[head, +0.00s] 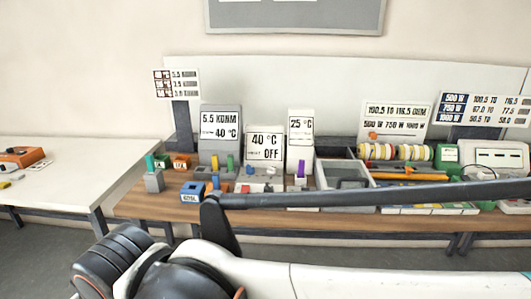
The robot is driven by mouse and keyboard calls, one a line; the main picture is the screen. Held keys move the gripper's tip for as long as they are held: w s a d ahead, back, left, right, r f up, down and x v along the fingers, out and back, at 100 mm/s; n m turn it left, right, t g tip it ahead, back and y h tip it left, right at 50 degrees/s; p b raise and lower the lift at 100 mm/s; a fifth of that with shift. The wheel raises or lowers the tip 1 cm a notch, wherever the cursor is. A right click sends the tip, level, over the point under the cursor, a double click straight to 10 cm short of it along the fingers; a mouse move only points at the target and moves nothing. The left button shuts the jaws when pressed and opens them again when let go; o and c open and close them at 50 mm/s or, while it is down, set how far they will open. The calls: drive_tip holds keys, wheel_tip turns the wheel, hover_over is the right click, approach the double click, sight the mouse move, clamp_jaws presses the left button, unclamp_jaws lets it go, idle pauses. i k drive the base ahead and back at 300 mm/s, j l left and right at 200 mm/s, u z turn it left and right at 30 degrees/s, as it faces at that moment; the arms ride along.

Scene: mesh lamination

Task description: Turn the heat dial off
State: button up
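A white unit with a display (264,146) reading "40 °C" and "OFF" stands at the middle of the brown bench. A low base (262,175) with small coloured parts is in front of it. I cannot make out which small part is the heat dial, or how it is turned. My white and black arm crosses the lower part of the head view, with a long dark bar over the bench front. The gripper fingers do not show.
A taller display (220,125) reads "5.5 KOHM" and "40 °C"; a narrower one (301,126) reads "25 °C". A grey tray (345,168) and several coloured rolls (376,151) are to the right.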

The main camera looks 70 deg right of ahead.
sight(268, 188)
drive_tip(key=z, duration=1.85)
